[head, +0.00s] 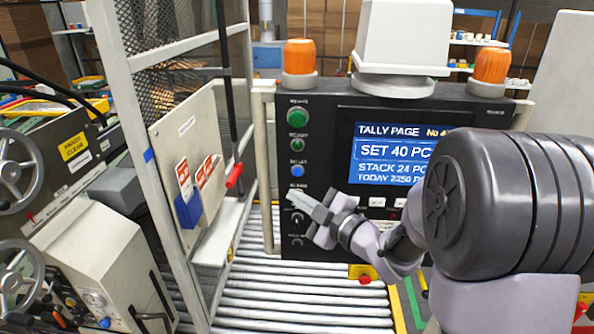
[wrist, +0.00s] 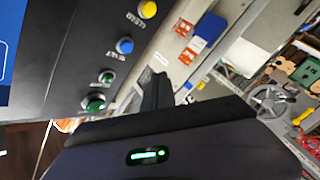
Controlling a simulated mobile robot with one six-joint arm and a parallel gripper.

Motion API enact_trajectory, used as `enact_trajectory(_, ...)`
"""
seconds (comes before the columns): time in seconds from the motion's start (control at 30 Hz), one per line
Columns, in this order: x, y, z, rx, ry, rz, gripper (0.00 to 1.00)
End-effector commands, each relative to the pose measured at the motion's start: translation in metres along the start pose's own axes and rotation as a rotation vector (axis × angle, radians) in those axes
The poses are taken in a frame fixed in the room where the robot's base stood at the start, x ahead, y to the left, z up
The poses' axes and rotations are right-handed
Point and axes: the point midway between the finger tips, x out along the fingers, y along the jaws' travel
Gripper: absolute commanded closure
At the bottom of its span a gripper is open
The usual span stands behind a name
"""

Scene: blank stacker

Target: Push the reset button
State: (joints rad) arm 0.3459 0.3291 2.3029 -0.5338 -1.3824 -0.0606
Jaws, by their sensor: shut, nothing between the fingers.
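A dark control panel (head: 325,140) carries a column of buttons left of its screen. A blue button (head: 297,171) is third from the top; it also shows in the wrist view (wrist: 124,45). Its small label seems to read RESET, but is blurred. Two green buttons (head: 297,117) sit above it. A yellow button (wrist: 147,9), labelled CLEAR, is below it; my gripper hides it in the head view. My gripper (head: 292,198) is shut and empty, its tip just below the blue button in the head view. I cannot tell its gap to the panel.
The screen (head: 395,153) shows a tally page. A roller conveyor (head: 300,300) runs below the panel. A metal frame with mesh (head: 150,150) and a white board with red tags stand to the left. Orange lamps (head: 300,56) sit on top.

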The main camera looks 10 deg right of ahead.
Motion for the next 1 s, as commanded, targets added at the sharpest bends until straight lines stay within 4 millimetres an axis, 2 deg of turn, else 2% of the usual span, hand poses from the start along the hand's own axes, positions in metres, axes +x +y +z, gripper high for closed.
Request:
enact_trajectory(0.2,0.023,0.018,0.015,0.001,-0.001,0.0,1.0)
enact_trajectory(0.4,0.038,0.027,0.028,0.0,0.0,0.0,1.0)
enact_trajectory(1.0,0.043,0.031,0.031,0.0,0.0,0.0,1.0)
